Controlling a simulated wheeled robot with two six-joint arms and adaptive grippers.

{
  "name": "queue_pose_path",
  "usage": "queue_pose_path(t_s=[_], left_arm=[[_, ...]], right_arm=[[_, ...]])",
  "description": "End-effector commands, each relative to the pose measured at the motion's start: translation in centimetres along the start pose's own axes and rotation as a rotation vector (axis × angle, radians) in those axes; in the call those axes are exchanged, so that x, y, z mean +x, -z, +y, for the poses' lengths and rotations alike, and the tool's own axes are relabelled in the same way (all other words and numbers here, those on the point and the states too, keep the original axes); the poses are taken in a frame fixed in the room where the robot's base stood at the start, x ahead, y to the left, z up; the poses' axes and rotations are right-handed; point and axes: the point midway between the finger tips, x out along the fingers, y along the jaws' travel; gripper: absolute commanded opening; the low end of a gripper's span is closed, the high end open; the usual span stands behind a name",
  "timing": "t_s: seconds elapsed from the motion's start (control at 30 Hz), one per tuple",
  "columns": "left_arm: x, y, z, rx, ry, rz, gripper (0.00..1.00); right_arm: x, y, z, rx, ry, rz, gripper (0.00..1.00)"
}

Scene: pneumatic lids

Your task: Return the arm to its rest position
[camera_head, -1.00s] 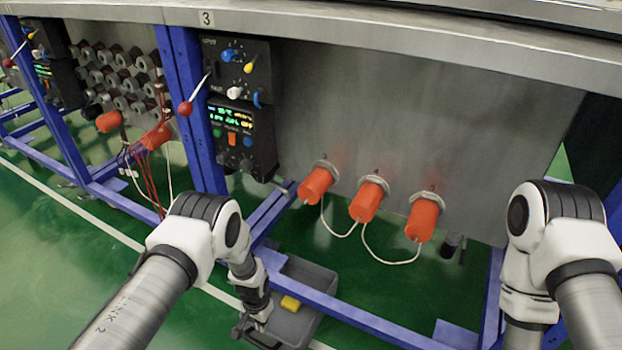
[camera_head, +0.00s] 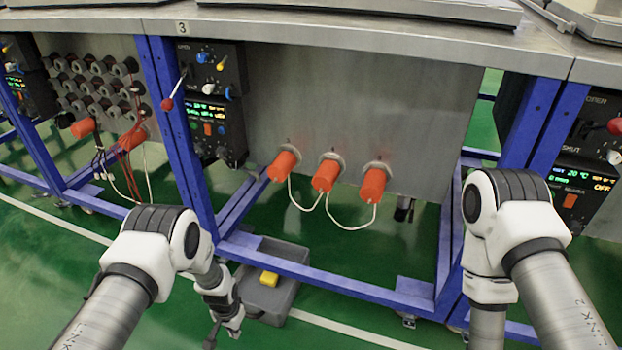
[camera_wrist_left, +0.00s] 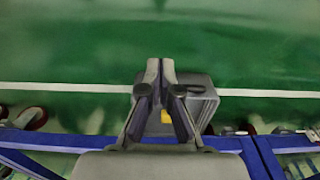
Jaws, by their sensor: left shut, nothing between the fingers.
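My left arm comes in from the lower left in the head view, and its forearm hangs down in front of the bench. My left gripper (camera_head: 212,338) is at the lower end of that arm, small and partly cut off by the lower edge. In the left wrist view the left gripper (camera_wrist_left: 160,64) has its two fingers together, pointing over the green floor, with nothing between them. My right arm stands at the right in the head view, bent downward. Its gripper is below the picture and hidden.
A grey bin (camera_head: 270,300) with a yellow object (camera_head: 269,278) stands on the floor near the left forearm. Blue bench legs and rails (camera_head: 330,280) run behind the arms. Orange caps (camera_head: 326,176) on white cords sit on the metal panel. Green floor is open at left.

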Motion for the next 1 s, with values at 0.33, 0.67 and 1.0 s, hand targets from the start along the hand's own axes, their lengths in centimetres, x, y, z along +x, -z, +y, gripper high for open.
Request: queue_pose_path(t_s=[0.33,0.67,1.0], left_arm=[[-10.2,-1.8,-0.7,-0.022,-0.007,-0.035,0.0],[-27.5,-12.9,0.8,-0.105,-0.037,-0.134,0.0],[-42.1,-27.1,5.1,-0.278,-0.043,-0.15,0.0]], right_arm=[[-9.0,0.0,-0.1,0.0,0.0,-0.001,0.4],[-24.5,0.0,-0.2,0.0,0.0,0.0,0.4],[-33.3,0.0,-0.2,0.0,0.0,-0.001,0.4]])
